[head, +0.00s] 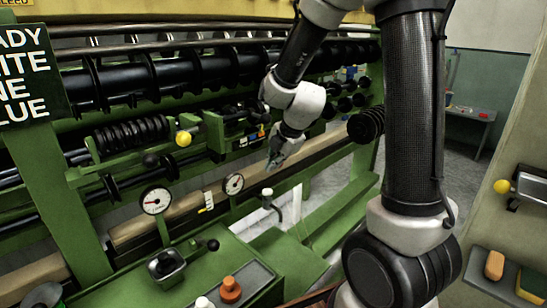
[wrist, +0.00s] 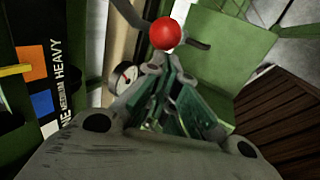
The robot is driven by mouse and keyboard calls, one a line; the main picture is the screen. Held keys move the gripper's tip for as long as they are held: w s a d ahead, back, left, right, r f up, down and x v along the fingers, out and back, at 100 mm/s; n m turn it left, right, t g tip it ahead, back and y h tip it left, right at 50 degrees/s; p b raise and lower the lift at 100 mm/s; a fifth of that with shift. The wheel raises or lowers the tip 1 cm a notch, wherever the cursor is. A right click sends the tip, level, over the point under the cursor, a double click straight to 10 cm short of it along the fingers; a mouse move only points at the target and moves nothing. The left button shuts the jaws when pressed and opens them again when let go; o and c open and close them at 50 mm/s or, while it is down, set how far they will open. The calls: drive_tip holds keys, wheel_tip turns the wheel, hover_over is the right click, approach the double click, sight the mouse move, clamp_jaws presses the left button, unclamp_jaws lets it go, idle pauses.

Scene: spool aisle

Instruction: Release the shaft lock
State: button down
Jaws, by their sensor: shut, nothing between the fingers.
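My gripper (head: 277,160) hangs in front of the green machine (head: 40,190), near its long wooden beam. In the wrist view my gripper (wrist: 185,118) has its fingers together with nothing held. A red ball knob (wrist: 166,33) shows just beyond the fingertips in the wrist view; I cannot tell whether they touch. The red knob does not show clearly in the head view. A yellow ball knob (head: 183,139) sits on a lever at the machine's left. No part is labelled as the shaft lock, so I cannot tell which one it is.
Two white dials, a left one (head: 156,201) and a right one (head: 233,184), stand along the beam. An orange knob (head: 230,290) is on the front green bench. A slatted brown surface (wrist: 285,120) is at right in the wrist view. A side panel (head: 500,220) stands at right.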

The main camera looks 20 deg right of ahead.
drive_tip(key=shift+w+d+f, duration=0.2)
drive_tip(key=shift+d+f, duration=0.3)
drive_tip(key=shift+f, duration=0.35)
drive_tip(key=shift+d, duration=0.1)
